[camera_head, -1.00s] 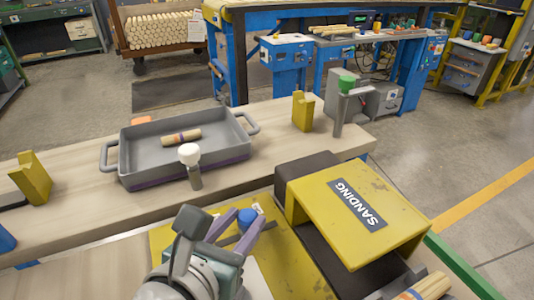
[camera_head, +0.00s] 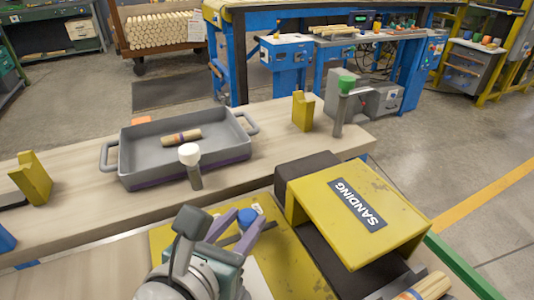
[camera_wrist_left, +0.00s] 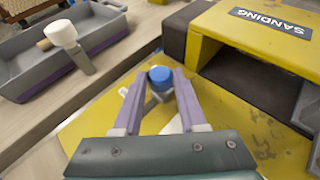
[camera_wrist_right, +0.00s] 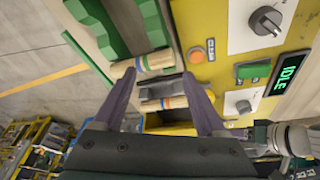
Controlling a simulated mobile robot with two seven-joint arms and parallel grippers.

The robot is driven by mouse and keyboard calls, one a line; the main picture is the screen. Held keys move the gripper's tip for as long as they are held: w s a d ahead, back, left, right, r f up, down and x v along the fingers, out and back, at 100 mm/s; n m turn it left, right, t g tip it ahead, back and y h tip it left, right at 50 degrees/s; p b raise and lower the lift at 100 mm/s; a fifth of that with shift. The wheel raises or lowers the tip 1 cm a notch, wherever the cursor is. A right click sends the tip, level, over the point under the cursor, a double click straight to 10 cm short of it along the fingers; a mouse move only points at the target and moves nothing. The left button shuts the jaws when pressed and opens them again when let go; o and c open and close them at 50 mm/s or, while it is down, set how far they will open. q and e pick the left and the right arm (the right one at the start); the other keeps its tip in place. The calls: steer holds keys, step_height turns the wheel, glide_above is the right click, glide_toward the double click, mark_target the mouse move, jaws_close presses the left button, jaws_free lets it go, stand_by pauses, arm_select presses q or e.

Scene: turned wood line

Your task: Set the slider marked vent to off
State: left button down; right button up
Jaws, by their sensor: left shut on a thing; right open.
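A blue slider knob (camera_head: 247,216) stands on the yellow panel (camera_head: 165,243) in front of me. My left gripper (camera_head: 249,224) is shut on this knob, with a purple finger on each side. The knob also shows between the fingertips in the left wrist view (camera_wrist_left: 160,74). Its marking and most of its track are hidden or too small to read. My right gripper (camera_wrist_right: 163,88) is open, over banded dowels (camera_wrist_right: 155,61) and a grey part between its fingers in the right wrist view.
A yellow SANDING hood (camera_head: 365,210) stands close right of the left gripper. A grey tray (camera_head: 135,172) with a dowel and a white-topped post (camera_head: 192,168) are behind. The right wrist view shows grey dials (camera_wrist_right: 266,20), an orange button (camera_wrist_right: 196,56) and an IDLE display (camera_wrist_right: 290,74).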

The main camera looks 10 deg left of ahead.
arm_select(q)
steer(key=w+d, duration=0.1)
steer(key=d, duration=0.2)
steer(key=shift+w+f+b, duration=0.1)
steer(key=shift+w+b, duration=0.2)
steer(key=shift+w, duration=0.1)
arm_select(e)
steer(key=shift+f, duration=0.3)
arm_select(q)
steer(key=shift+a, duration=0.1)
arm_select(e)
steer(key=shift+s+a, duration=0.1)
arm_select(q)
steer(key=shift+c, duration=2.3)
jaws_free()
steer(key=shift+w, duration=0.1)
